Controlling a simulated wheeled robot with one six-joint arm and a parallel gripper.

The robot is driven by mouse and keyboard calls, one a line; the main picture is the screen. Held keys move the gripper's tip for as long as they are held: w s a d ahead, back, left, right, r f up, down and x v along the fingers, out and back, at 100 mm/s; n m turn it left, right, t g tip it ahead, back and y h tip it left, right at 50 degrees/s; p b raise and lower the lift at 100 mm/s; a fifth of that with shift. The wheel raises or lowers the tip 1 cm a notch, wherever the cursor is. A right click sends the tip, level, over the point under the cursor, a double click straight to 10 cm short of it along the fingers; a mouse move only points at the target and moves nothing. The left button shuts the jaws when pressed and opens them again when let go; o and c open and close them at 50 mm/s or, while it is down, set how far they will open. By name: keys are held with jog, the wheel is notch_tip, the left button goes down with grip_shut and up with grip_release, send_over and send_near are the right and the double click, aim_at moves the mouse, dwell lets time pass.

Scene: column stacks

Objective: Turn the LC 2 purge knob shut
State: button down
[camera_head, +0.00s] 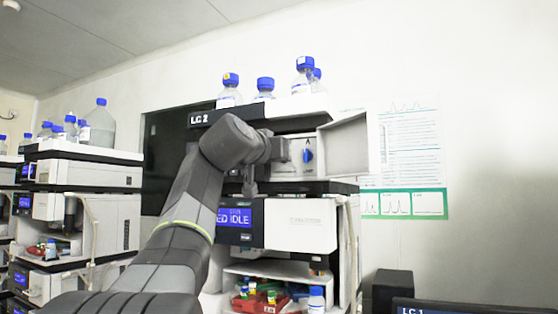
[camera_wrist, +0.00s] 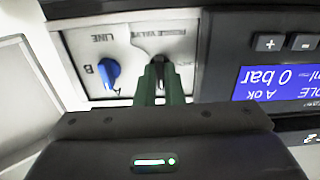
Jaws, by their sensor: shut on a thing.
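The LC 2 stack (camera_head: 199,120) stands in the middle of the head view, with a pump module at its upper part. In the wrist view, which shows the panel upside down, a dark purge knob (camera_wrist: 159,61) sits under a partly hidden label ending in "VALVE". My gripper (camera_wrist: 161,75) has its two green fingers closed around that knob, one on each side. In the head view my gripper (camera_head: 282,149) reaches the pump panel from the left and hides the knob. The knob's exact angle is hard to tell.
A blue line selector knob (camera_wrist: 108,74) is beside the purge knob; it also shows in the head view (camera_head: 308,155). An open pale door (camera_head: 345,148) stands at the panel's right. The pump display (camera_wrist: 275,83) reads 0 bar. Blue-capped bottles (camera_head: 265,88) stand on top.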

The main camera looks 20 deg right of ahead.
jog(key=shift+m, duration=0.3)
jog(key=c, duration=1.5)
grip_release()
jog(key=shift+c, duration=0.2)
jog(key=b+v, duration=0.3)
jog(key=v, duration=1)
jog(key=shift+s+a, duration=0.25)
jog(key=shift+s, duration=0.05)
jog(key=p+x, duration=0.3)
jog(key=x, duration=1.1)
jog(key=shift+a, duration=0.1)
